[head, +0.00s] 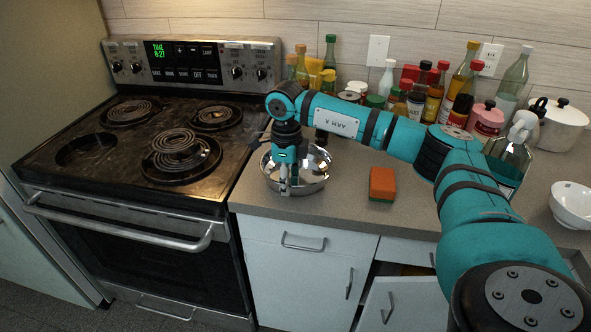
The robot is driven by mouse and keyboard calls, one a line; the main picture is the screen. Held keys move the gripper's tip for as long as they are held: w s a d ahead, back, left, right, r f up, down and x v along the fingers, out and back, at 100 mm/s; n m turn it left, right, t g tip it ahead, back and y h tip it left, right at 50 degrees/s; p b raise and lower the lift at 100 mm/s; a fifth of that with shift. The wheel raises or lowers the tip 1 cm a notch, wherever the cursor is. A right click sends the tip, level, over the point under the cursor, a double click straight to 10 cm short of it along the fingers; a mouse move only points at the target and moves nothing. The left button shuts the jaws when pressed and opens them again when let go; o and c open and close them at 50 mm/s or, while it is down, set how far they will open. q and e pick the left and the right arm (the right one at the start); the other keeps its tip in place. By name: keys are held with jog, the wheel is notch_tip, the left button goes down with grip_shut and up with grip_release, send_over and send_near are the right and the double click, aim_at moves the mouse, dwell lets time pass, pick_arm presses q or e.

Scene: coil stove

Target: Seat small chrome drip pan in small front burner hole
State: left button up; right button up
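A round, shiny chrome pan (313,170) sits on the grey counter right of the stove; I take it to be the drip pan. My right gripper (284,190) points down at the pan's left part, its fingers close together and overlapping the pan in the picture. I cannot tell whether they grip its rim or are just over it. The front left burner hole (86,149) of the black stove top (120,180) is dark and has no coil. The other burners carry coils, and the front right coil (178,150) sits raised, as if stacked. My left gripper is not in view.
An orange and green sponge (382,184) lies on the counter right of the pan. Several bottles and jars (433,95) crowd the back. A white pot (558,122) and a white bowl (573,204) stand at the right. A lower cabinet door (388,303) looks ajar.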

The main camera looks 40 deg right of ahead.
jog(key=shift+r+p, duration=0.35)
jog(key=shift+r, duration=0.2)
grip_shut()
dwell(0.4)
jog(key=shift+r, duration=0.1)
jog(key=shift+r+p, duration=2.5)
jog(key=shift+r, duration=0.9)
